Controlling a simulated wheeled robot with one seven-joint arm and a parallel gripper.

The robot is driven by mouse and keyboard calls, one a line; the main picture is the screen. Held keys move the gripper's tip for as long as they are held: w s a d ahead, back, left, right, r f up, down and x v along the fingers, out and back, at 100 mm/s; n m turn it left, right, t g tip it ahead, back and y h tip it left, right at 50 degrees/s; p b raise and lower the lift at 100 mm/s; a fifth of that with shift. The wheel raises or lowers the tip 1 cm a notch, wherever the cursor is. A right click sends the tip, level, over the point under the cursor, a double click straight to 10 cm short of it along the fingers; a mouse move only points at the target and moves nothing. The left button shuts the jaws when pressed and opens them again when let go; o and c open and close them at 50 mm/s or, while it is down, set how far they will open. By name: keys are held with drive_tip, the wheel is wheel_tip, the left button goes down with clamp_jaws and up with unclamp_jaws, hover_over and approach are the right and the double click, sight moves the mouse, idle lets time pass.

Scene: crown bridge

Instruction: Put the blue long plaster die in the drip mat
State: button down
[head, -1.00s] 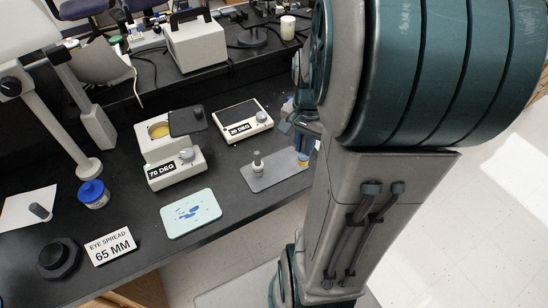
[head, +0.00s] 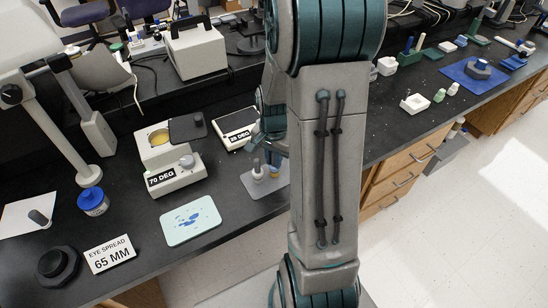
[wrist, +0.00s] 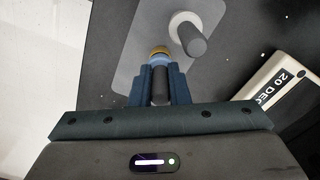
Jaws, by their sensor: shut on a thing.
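My gripper (wrist: 160,74) is shut on the grey stem of the blue long plaster die (wrist: 160,60), which has a blue body and a yellowish end. In the head view the gripper (head: 271,147) and the die (head: 274,169) are over or at the grey mat, partly hidden by my arm. I cannot tell whether the die touches the mat. The drip mat (head: 176,238), pale mint with blue splashes, lies flat to the left near the bench's front edge, with nothing standing on it.
A white die with a grey stem (wrist: 188,35) stands on the grey mat (wrist: 213,12), close beside the held die. The 70 DEG unit (head: 175,178) is behind the drip mat; the 20 DEG unit (head: 235,125) is behind the grey mat. The EYE SPREAD sign (head: 108,254) is left.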

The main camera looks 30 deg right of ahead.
sight(273, 167)
drive_tip(key=shift+f, duration=0.1)
drive_tip(key=shift+f, duration=0.15)
drive_tip(key=c, duration=1.4)
unclamp_jaws()
wheel_tip(273, 167, up, 12)
drive_tip(key=shift+f+p, duration=0.15)
drive_tip(key=shift+p, duration=0.2)
drive_tip(key=shift+r, duration=0.35)
drive_tip(key=s+a+r+n+t, duration=0.1)
drive_tip(key=s+a+n, duration=0.2)
drive_tip(key=s, duration=0.1)
drive_tip(key=s+a+r+n+t, duration=0.1)
drive_tip(key=s+a+r+n, duration=0.1)
drive_tip(key=s+a+n, duration=0.2)
drive_tip(key=s+a+r+n, duration=0.1)
drive_tip(key=s+a+n, duration=0.2)
drive_tip(key=n, duration=0.1)
drive_tip(key=shift+s+a+r+t, duration=0.35)
drive_tip(key=shift+s+r+t, duration=0.05)
